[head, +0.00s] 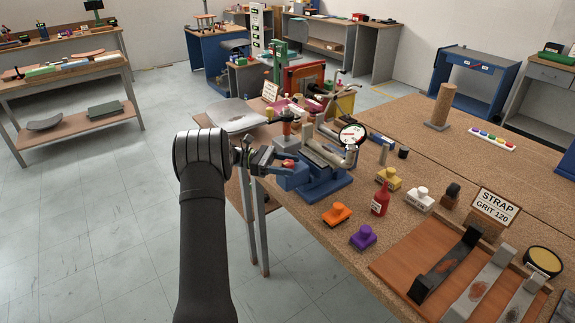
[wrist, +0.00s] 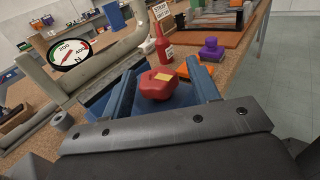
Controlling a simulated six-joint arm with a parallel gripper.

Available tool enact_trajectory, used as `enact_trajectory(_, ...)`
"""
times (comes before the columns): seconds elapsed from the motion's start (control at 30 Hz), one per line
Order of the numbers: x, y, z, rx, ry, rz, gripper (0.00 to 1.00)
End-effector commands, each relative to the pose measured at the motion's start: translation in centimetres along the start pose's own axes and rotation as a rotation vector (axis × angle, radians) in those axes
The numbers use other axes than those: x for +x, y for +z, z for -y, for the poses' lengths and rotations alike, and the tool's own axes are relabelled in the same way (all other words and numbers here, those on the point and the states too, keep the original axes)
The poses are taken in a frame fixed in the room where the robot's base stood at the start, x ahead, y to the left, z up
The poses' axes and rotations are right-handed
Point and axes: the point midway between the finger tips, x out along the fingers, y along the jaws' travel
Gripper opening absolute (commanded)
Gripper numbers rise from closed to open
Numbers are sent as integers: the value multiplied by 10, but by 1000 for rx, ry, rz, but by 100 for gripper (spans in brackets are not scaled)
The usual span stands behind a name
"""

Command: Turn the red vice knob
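The red vice knob (wrist: 158,86) with a yellow mark on top sits between the two blue fingers of my gripper (wrist: 160,72) in the wrist view. A gap shows on each side of the knob, so the gripper is open around it and not visibly touching. The blue vice (head: 325,185) stands at the left edge of the bench in the head view. My gripper (head: 287,163) reaches to its near left end from the left, and only a small red part of the knob shows there. The fingers partly hide the vice behind them.
A round force gauge (head: 352,135) on a grey bent bar stands close behind the vice. A red bottle (head: 380,200), an orange block (head: 337,214) and a purple block (head: 363,237) stand to its right. Open floor lies left of the bench.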

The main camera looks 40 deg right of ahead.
Motion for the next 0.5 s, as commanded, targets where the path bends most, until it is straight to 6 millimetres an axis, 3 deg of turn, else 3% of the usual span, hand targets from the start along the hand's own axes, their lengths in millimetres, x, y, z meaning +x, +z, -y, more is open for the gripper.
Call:
enact_trajectory(0.23, -7, 0, 0, 2, 2, 0, 55)
enact_trajectory(0.5, -51, -1, 0, 2, 3, 0, 55)
